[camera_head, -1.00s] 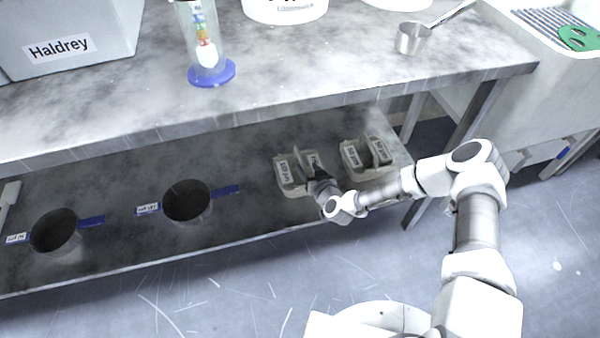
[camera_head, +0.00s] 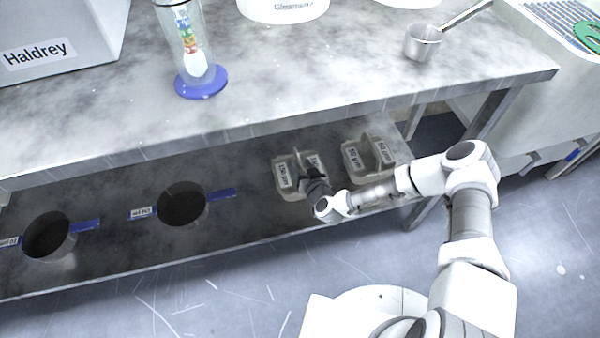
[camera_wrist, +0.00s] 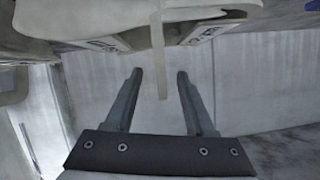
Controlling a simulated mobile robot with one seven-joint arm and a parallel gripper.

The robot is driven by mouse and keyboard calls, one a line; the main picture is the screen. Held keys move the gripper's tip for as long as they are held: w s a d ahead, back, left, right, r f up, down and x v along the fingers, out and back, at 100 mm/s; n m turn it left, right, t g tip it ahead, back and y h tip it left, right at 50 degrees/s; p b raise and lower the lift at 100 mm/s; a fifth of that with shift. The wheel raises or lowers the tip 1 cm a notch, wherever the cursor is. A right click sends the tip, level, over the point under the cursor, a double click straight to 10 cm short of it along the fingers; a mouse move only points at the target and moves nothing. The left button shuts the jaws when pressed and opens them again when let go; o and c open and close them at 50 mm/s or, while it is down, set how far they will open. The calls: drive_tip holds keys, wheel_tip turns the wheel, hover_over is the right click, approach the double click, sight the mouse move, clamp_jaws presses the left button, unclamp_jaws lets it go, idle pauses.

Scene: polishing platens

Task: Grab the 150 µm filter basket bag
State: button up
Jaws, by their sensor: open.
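The left grey basket bag (camera_head: 288,187) sits on the lower shelf. Its front label appears to read 150 µm. In the wrist view its pale upright handle strip (camera_wrist: 157,45) hangs between my finger tips, with a labelled rim on both sides. My gripper (camera_head: 314,178) reaches the right side of this bag in the head view and partly hides it. The wrist view shows my gripper (camera_wrist: 160,73) open, with a finger on either side of the strip and visible gaps. A similar bag (camera_head: 362,172) stands to the right; its label appears to read 50 µm.
Two dark round sieves with blue handles, a left one (camera_head: 47,236) and a nearer one (camera_head: 182,206), stand on the shelf to the left. The worktop (camera_head: 330,75) overhangs the shelf. A table leg (camera_head: 490,112) stands right of the bags.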

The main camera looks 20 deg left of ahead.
drive_tip(key=shift+w+a+f, duration=0.1)
drive_tip(key=shift+w+a, duration=0.1)
drive_tip(key=shift+w, duration=0.05)
clamp_jaws()
idle(1.4)
